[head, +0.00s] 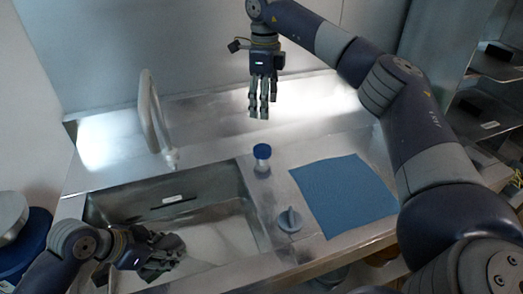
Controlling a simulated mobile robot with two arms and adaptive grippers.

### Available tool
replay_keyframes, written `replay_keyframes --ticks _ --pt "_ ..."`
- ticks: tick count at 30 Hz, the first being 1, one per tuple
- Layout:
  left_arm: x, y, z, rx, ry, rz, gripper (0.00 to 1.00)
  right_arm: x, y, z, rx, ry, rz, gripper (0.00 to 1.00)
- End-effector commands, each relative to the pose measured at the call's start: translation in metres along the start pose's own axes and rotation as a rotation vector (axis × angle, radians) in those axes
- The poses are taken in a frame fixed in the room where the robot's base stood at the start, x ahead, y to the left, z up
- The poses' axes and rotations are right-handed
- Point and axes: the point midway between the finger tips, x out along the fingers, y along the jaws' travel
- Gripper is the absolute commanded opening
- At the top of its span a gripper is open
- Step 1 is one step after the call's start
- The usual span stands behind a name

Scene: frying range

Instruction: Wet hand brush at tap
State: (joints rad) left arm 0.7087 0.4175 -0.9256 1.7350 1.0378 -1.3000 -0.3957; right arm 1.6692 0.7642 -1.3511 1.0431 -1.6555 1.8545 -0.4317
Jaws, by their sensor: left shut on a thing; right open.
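The tap (153,120) is a pale curved spout at the back left of the sink, its mouth pointing down over the basin. The metal sink (256,240) is at the lower left. My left gripper (165,258) is low over the sink's front left part, in front of and below the tap's mouth. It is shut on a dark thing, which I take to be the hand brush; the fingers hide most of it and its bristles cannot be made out. My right gripper (259,112) is open and empty, pointing down above the back of the counter.
A small blue-capped jar (262,153) stands right of the sink's back corner. A grey knob (290,220) sits on the counter beside the sink. A flat blue cloth (343,193) lies to its right. Dark shelves (490,100) stand at right. The back counter is mostly clear.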

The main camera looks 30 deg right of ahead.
Motion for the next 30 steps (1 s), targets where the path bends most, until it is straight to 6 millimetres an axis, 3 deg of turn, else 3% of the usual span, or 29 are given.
replay_keyframes --ticks 3,11,17,30 --pt "0.02 0.0 0.013 0.0 0.0 0.0 0.08 0.018 0.0 0.0 0.0 0.001 0.0 0.66" --pt "0.042 0.0 0.027 0.001 0.001 -0.001 0.08 0.034 0.0 0.0 0.0 0.0 0.0 0.66" --pt "0.041 0.0 0.027 0.001 0.001 -0.001 0.08 0.045 0.0 -0.001 -0.001 0.004 0.002 0.66" --pt "0.029 0.0 0.019 0.002 0.0 -0.001 0.08 0.126 0.001 -0.001 0.001 0.004 0.002 0.66"
